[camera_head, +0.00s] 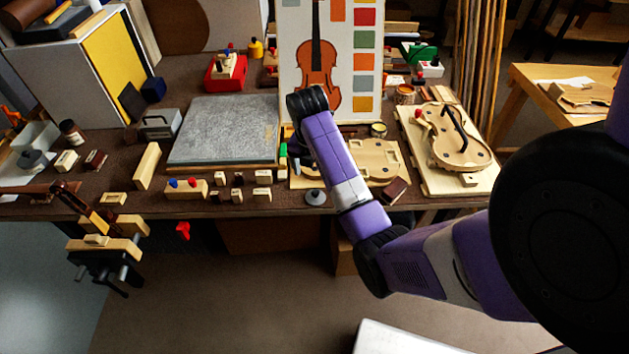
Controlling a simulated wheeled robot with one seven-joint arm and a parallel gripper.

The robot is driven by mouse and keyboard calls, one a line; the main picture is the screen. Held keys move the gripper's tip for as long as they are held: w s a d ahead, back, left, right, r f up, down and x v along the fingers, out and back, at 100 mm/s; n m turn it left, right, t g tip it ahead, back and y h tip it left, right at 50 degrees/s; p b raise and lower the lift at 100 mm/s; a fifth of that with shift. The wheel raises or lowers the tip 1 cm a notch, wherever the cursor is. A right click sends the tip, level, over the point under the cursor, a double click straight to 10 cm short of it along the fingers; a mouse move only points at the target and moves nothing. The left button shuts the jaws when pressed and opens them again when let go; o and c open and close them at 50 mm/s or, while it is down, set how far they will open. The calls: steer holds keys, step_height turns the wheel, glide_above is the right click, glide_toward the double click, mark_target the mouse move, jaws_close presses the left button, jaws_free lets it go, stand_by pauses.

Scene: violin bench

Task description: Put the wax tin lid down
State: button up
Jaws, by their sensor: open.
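A small round tin (378,130) with a yellowish top stands at the back right of the middle, beside the pale violin-shaped plate. A small grey disc with a raised middle (315,198) lies at the bench's front edge; it looks like a lid, but I cannot be sure it is the wax tin's. My gripper (297,163) is dark and mostly hidden behind my purple arm, over the middle of the bench. It is open, and I see nothing held in it. The grey disc is in front of it, apart from it.
A grey slab (225,130) lies left of my gripper. Several small wooden blocks (237,196) line the front edge. A pale wooden plate (375,160) lies right of my gripper, and a violin body (455,150) farther right. A violin poster board (345,60) stands behind.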

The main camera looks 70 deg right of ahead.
steer(key=w+a+f+m+t, duration=0.1)
steer(key=a+f+m+t, duration=0.1)
steer(key=a+f, duration=0.35)
steer(key=w+a+f+m+t, duration=0.2)
steer(key=a+f, duration=0.1)
steer(key=a, duration=0.6)
steer(key=s+a+m+t+h, duration=0.1)
steer(key=s+a+m+t, duration=0.3)
steer(key=a, duration=0.8)
steer(key=s+a+r+m+t+y, duration=0.1)
steer(key=s+a+r+m+t, duration=0.2)
steer(key=s+a+r+m, duration=0.2)
steer(key=s+a+r+m+t+y, duration=0.1)
steer(key=s+a+r+m+t, duration=0.3)
steer(key=s+r, duration=0.7)
step_height(320, 180, up, 6)
steer(key=shift+a+f+m+y, duration=0.1)
steer(key=shift+a+m+y, duration=0.35)
steer(key=shift+a, duration=0.55)
